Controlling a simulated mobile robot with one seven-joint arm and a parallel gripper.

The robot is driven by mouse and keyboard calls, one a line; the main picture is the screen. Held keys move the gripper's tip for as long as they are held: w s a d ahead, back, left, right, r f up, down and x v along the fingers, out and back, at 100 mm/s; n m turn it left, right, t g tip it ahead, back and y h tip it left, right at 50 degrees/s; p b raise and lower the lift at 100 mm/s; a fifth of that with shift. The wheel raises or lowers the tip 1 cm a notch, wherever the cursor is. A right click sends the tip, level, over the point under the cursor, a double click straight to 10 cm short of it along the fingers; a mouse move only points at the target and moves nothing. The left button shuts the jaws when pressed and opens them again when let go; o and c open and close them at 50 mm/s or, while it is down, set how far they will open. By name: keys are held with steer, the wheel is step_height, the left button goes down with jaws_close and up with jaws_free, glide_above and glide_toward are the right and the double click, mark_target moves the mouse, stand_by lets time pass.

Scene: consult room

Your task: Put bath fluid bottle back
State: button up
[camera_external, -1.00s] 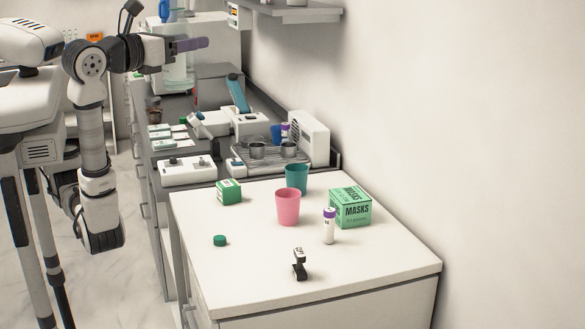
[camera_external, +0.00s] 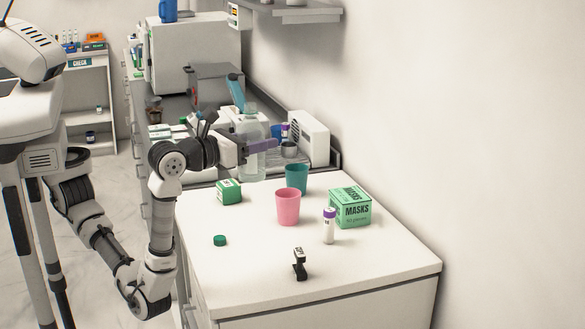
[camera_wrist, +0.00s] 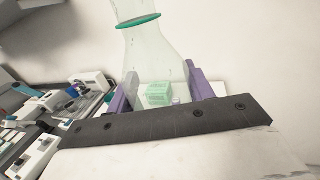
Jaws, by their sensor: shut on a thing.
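The bath fluid bottle (camera_external: 252,128) is clear and see-through, held upright in the external view, over the region between the grey bench's metal tray and the white table. My gripper (camera_external: 262,147) is shut around its body with purple fingers. In the wrist view the clear bottle (camera_wrist: 155,50) with a green ring rises between the two purple fingers of my gripper (camera_wrist: 162,92). A green box shows through it. I cannot tell whether the bottle's base touches any surface.
On the white table (camera_external: 350,285) stand a pink cup (camera_external: 288,207), a teal cup (camera_external: 297,178), a green masks box (camera_external: 351,208), a small green box (camera_external: 229,192), a purple-capped tube (camera_external: 329,226), a green cap (camera_external: 220,240) and a small black-and-white item (camera_external: 299,265). The table's front left is mostly clear.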

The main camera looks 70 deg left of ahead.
steer(key=shift+w+a+f, duration=0.2)
steer(key=shift+f, duration=0.3)
steer(key=shift+w+a+f, duration=0.15)
steer(key=shift+a+f, duration=0.05)
steer(key=shift+f, duration=0.3)
step_height(320, 180, down, 20)
steer(key=shift+r+p, duration=0.1)
steer(key=shift+p, duration=0.5)
steer(key=shift+f, duration=0.25)
steer(key=o, duration=1.1)
steer(key=shift+r, duration=0.1)
steer(key=shift+c, duration=0.2)
steer(key=shift+r, duration=0.15)
steer(key=b+v, duration=0.2)
steer(key=v, duration=1)
steer(key=shift+b, duration=0.35)
